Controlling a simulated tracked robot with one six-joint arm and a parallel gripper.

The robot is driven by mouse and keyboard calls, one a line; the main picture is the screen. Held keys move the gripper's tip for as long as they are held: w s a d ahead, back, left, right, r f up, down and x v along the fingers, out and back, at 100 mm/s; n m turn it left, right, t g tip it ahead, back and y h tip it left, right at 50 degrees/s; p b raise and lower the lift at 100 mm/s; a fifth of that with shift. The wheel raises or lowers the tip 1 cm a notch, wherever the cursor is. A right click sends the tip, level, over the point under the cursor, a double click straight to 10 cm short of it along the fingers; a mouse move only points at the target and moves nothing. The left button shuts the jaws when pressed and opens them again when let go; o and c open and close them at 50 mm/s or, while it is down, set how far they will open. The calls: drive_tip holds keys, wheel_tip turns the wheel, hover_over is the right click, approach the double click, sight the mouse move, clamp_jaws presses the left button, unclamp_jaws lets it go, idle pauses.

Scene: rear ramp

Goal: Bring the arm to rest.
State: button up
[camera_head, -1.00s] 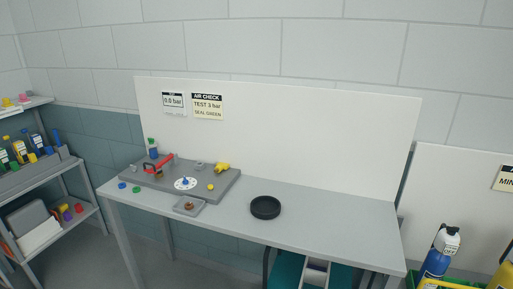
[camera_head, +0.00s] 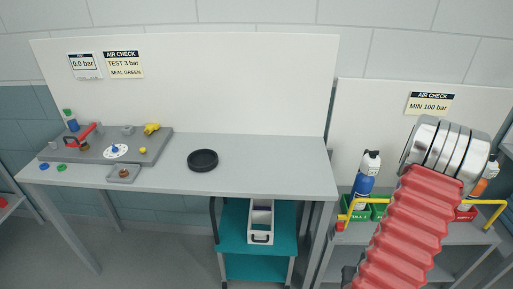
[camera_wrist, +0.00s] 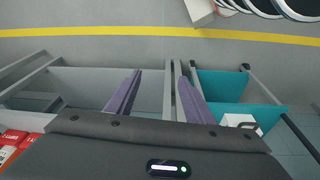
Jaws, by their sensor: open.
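My gripper (camera_wrist: 160,78) shows in the wrist view with two purple fingers spread apart. It is open, with nothing between the fingers. Below the fingers in that view are the floor, pale panels and a teal trolley (camera_wrist: 232,88). In the head view, my arm shows at the right as a red ribbed sleeve topped by silver rings. It rises in front of the right-hand shelf unit. My fingers cannot be made out in the head view.
The grey bench (camera_head: 262,165) holds a black round dish (camera_head: 203,160) and a grey fixture board (camera_head: 103,158). A blue bottle (camera_head: 364,180) and green bins stand on the right-hand shelf, beside a yellow rail (camera_head: 483,202). The teal trolley (camera_head: 232,222) is under the bench.

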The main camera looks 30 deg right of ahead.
drive_tip(key=w+a+r+g, duration=0.15)
drive_tip(key=a+r, duration=0.25)
drive_tip(key=r, duration=0.4)
drive_tip(key=w+a+r+n, duration=0.1)
drive_tip(key=w+a+r, duration=0.2)
drive_tip(key=a+r, duration=0.3)
drive_tip(key=w+a+r, duration=0.3)
drive_tip(key=r, duration=0.6)
drive_tip(key=w+a+r+n+t+y, duration=0.1)
drive_tip(key=a+r+n+t, duration=0.4)
drive_tip(key=a+r, duration=1.5)
drive_tip(key=shift+w+a+n+y, duration=0.5)
drive_tip(key=shift+a+n, duration=0.3)
drive_tip(key=shift+a, duration=0.4)
drive_tip(key=shift+t, duration=0.25)
